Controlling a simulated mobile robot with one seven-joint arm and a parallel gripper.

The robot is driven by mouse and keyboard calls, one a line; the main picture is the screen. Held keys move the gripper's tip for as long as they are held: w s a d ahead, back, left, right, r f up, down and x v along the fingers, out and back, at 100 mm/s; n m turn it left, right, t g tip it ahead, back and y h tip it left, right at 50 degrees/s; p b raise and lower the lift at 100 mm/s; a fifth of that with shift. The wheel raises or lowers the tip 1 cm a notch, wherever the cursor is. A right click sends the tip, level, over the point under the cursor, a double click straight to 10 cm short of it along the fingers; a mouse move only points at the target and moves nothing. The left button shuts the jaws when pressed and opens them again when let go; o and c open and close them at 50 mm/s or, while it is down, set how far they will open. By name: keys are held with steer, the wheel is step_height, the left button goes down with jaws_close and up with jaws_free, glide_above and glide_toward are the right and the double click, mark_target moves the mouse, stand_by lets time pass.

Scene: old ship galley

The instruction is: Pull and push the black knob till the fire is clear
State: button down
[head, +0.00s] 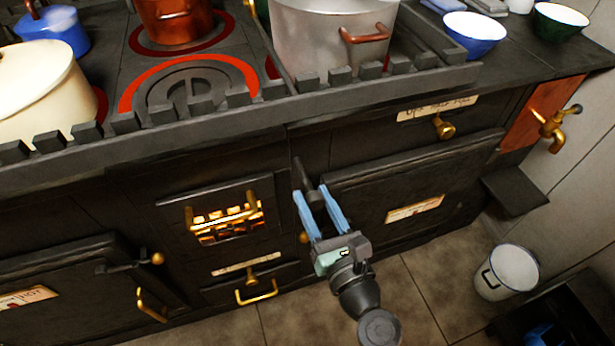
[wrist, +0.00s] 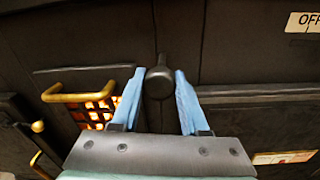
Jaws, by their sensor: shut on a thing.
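The black knob (head: 302,176) sticks out on a dark stem from the stove front, right of the fire grate. In the wrist view its round end (wrist: 158,84) is between my two blue fingers. My gripper (head: 311,193) is shut on it, with a finger on each side; it also shows in the wrist view (wrist: 159,74). The fire (head: 228,222) glows orange and yellow behind a barred grate with a brass rail. The grate is also at the left of the wrist view (wrist: 97,106), partly covered by my left finger.
A toothed rail (head: 240,97) edges the stove top, which holds a steel pot (head: 330,45) and other pots. A brass-handled drawer (head: 255,285) lies below the grate. An oven door (head: 420,190) is close on the right. A white bucket (head: 507,272) stands on the floor.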

steer(key=shift+s, duration=0.35)
steer(key=shift+c, duration=2.2)
jaws_free()
steer(key=shift+d, duration=0.1)
steer(key=p+v, duration=0.1)
steer(key=v, duration=1.2)
